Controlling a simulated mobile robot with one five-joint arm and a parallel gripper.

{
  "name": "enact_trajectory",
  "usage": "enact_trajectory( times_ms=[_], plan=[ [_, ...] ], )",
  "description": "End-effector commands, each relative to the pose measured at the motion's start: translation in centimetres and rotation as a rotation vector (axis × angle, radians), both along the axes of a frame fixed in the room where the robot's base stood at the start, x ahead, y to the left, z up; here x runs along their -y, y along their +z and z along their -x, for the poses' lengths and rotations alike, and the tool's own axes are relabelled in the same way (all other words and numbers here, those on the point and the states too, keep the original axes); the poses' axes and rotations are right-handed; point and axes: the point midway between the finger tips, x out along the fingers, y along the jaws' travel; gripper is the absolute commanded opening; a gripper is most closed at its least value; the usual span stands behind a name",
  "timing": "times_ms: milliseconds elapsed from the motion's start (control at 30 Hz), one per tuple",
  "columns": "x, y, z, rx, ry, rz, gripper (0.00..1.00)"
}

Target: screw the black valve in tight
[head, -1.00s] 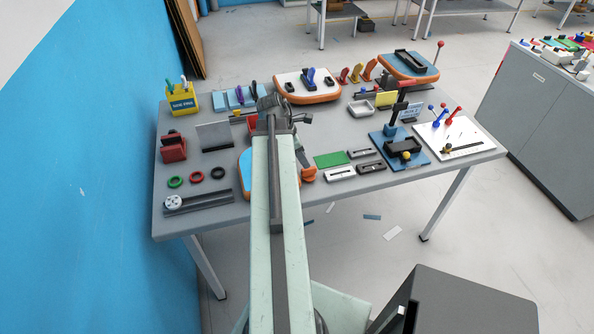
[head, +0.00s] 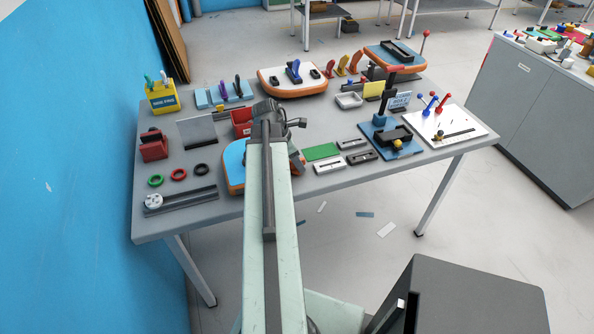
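A blue board with an orange rim and white edge (head: 233,167) lies at the table's near middle, largely hidden behind my arm. I cannot make out a black valve on it; that part of the board is covered. The wrist end of my arm is over the table, just beyond this board. My gripper's fingers are hidden behind the arm, so I cannot see whether they are open or hold anything. A white board with an orange rim (head: 268,83) and a blue board with an orange rim (head: 422,61) lie at the back.
A red bin (head: 241,124) stands close left of my wrist. Black, red and green rings (head: 179,174) lie at the left. A green mat (head: 321,152) and grey trays lie right of my arm. A blue stand (head: 417,148) and white panel (head: 470,131) occupy the table's right.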

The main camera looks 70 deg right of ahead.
Motion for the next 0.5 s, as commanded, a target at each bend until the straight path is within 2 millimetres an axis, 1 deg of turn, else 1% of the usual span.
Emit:
enact_trajectory(
  times_ms=[33, 67, 100, 200, 500],
  plan=[
    [-0.01, 0.12, -0.01, 0.0, 0.0, 0.0, 0.4],
    [-0.01, 0.13, -0.02, 0.0, 0.0, 0.0, 0.37],
    [-0.01, 0.13, -0.02, 0.0, 0.0, 0.0, 0.26],
    [-0.02, 0.14, -0.02, 0.0, 0.0, 0.0, 0.0],
    [-0.02, 0.17, -0.02, 0.0, 0.0, 0.0, 0.0]
  ],
)
